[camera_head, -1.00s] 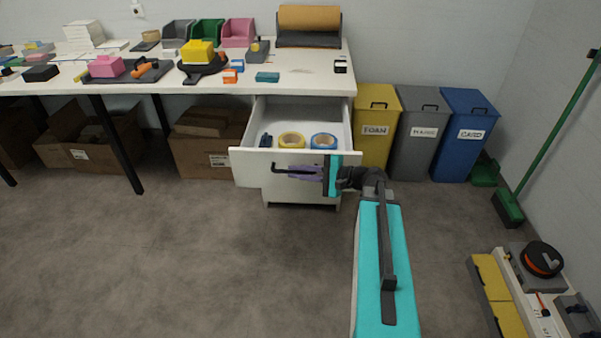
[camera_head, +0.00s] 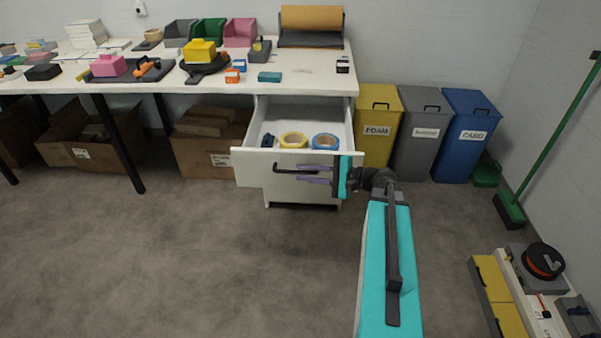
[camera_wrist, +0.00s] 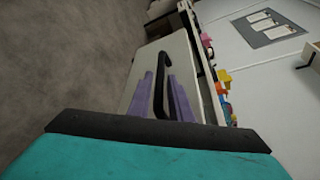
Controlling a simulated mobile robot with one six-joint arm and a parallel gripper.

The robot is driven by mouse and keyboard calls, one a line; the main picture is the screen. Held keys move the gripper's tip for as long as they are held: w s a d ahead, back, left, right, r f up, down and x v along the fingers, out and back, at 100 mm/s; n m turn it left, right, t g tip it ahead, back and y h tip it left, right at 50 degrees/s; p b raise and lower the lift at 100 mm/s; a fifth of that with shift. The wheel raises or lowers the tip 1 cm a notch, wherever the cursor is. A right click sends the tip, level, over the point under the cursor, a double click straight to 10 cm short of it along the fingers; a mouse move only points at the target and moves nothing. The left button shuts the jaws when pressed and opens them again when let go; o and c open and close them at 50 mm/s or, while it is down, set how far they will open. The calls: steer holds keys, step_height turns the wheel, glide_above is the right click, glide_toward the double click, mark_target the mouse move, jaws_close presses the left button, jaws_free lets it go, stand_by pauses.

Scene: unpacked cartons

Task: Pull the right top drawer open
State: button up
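The right top drawer (camera_head: 250,170) is white and stands pulled out from under the right end of the table. A blue tape roll (camera_head: 325,141), a yellow tape roll (camera_head: 293,140) and a small dark item (camera_head: 267,141) lie inside it. Its black bar handle (camera_head: 282,169) is on the front; the handle (camera_wrist: 161,70) also shows in the wrist view. My gripper (camera_head: 300,174) has its purple fingers spread apart at the handle. In the wrist view one finger of my gripper (camera_wrist: 160,82) is on each side of the bar, with gaps visible.
Yellow (camera_head: 380,135), grey (camera_head: 421,140) and blue (camera_head: 463,145) bins stand right of the drawer unit. Cartons (camera_head: 205,150) sit under the white table (camera_head: 310,82). The floor in front is clear at left; a low stand (camera_head: 515,295) is at lower right.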

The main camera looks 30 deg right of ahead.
steer(key=v, duration=1.1)
steer(key=shift+s+r+p, duration=0.1)
steer(key=shift+p, duration=0.2)
